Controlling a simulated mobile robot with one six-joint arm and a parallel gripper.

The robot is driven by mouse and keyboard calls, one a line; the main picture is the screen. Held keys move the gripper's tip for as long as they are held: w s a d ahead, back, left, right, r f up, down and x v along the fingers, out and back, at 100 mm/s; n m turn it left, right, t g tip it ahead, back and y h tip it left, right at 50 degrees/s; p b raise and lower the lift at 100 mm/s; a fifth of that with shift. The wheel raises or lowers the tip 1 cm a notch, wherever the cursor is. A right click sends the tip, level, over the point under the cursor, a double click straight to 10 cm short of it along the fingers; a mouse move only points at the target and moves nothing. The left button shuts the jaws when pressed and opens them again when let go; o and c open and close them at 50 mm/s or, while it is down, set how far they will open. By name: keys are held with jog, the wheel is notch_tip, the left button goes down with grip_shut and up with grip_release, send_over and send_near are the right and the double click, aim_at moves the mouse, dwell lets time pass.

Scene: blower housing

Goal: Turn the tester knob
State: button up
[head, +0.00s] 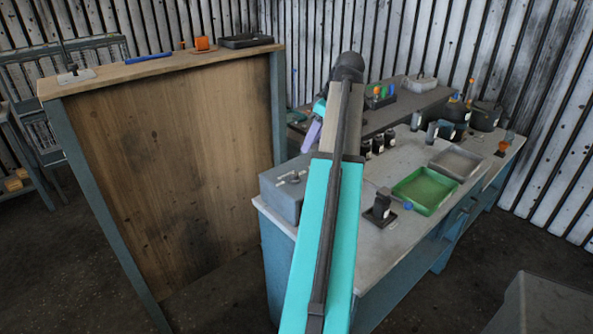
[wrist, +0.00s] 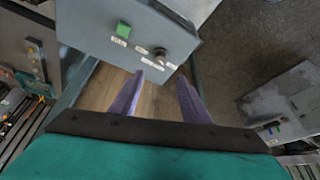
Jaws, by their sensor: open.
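The tester is a grey-blue box; its panel (wrist: 148,22) shows at the top of the wrist view with a green switch (wrist: 123,29), small white labels and a dark round knob (wrist: 160,53). My gripper (wrist: 160,76) has two purple fingers, apart with nothing between them. In the wrist picture the knob appears just beyond the fingertips, roughly centred between them; I see no contact. In the head view a grey-blue box (head: 283,200), likely the tester, sits at the bench's near left corner. My gripper (head: 312,133) is above and behind it, partly hidden by my arm.
The grey bench (head: 400,232) carries a green tray (head: 425,190), a grey tray (head: 457,162), a small dark device (head: 380,208) and several dark jars. A tall wooden panel (head: 180,160) stands to the left. A grey box (head: 540,305) is at the lower right.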

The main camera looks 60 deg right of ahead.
aim_at(295, 173)
jog(key=shift+p+x, duration=1.8)
jog(key=shift+x, duration=5.05)
jog(key=c, duration=0.9)
jog(key=shift+s+a, duration=0.15)
jog(key=shift+a, duration=0.05)
jog(key=shift+c, duration=0.6)
jog(key=shift+d, duration=0.2)
